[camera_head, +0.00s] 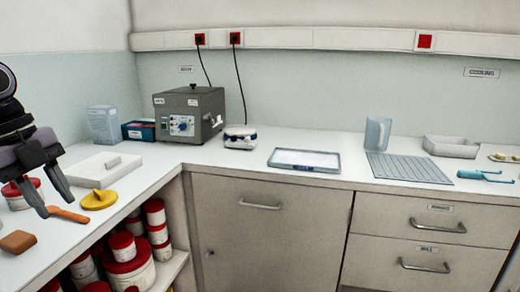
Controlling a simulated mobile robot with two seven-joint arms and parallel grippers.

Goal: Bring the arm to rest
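My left gripper (56,205) hangs at the left edge, above the left-hand worktop. Its two dark fingers point down and stand apart, with nothing seen between them. An orange tool (68,215) lies just below and to the right of the fingertips, and a gap between them cannot be judged. A yellow round lid with a knob (99,200) lies further right. My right gripper is not in view.
A white tub with a red lid (20,192) stands behind the gripper. A brown block (17,241) lies in front. A white board (103,168), grey machine (188,113), white scale (240,137) and jug (377,134) stand further back. Shelf tubs (130,268) sit below.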

